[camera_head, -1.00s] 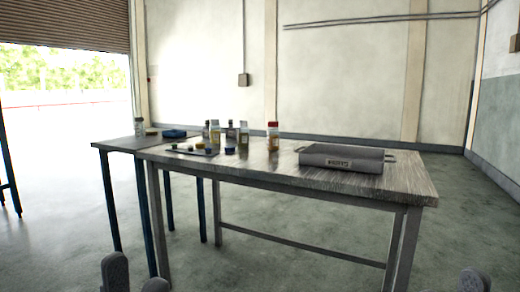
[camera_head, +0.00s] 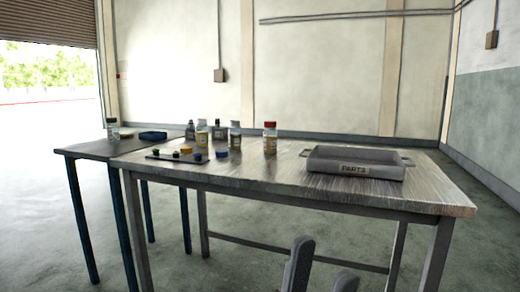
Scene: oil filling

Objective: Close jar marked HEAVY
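Several small jars and bottles stand upright at the back left of the metal table (camera_head: 290,183). One jar (camera_head: 270,140) has a red cap and stands apart on the right. A clear yellowish jar (camera_head: 202,134), a grey-topped jar (camera_head: 235,136) and a dark-topped bottle (camera_head: 219,131) stand left of it. Their labels are too small to read, so I cannot tell which is marked HEAVY. A dark flat tray (camera_head: 165,158) holds small coloured caps; a blue cap (camera_head: 222,153) lies beside it.
A grey PARTS tray (camera_head: 355,169) with handles sits on the table's right half. A darker side table (camera_head: 85,150) adjoins at left, bearing a jar (camera_head: 112,129) and a blue object (camera_head: 152,136). The table's middle front is clear.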

